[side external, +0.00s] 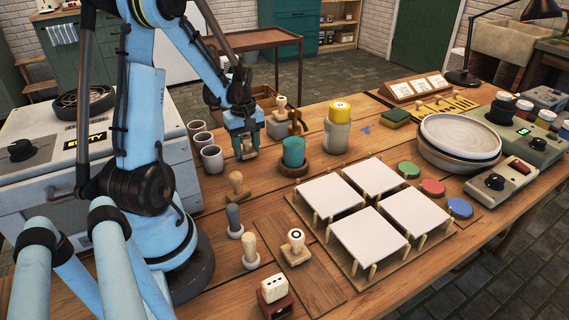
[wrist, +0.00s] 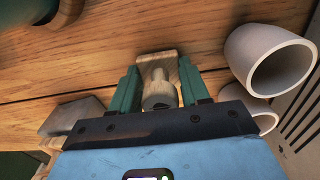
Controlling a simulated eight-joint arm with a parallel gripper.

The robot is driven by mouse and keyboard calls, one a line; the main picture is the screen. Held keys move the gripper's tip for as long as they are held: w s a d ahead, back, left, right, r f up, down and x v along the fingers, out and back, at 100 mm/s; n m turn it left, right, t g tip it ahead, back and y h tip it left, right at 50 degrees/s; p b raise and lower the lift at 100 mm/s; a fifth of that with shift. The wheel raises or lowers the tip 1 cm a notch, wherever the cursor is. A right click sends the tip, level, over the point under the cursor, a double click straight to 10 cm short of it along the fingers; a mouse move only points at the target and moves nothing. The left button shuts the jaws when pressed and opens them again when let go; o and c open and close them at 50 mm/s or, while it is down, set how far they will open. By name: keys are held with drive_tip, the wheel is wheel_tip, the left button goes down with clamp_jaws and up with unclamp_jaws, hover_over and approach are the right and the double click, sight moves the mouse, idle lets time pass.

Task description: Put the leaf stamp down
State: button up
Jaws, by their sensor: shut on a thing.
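My gripper (side external: 246,150) is low over the wooden table, between the pale cups and the teal cup. In the wrist view its green fingers (wrist: 159,76) are shut on a small wooden stamp (wrist: 158,92), which I take as the leaf stamp. The stamp has a round handle towards the camera and a flat block at its far end. I cannot tell whether the block touches the table.
Pale cups (side external: 212,158) stand close left of my gripper. The teal cup (side external: 293,151) is close right. White tiles (side external: 368,235) rest on pegs at the right.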

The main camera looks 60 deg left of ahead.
sight(245, 136)
drive_tip(key=shift+f, duration=0.15)
drive_tip(key=o, duration=1)
drive_tip(key=shift+o, duration=0.2)
wheel_tip(245, 136, up, 12)
drive_tip(key=shift+r, duration=0.15)
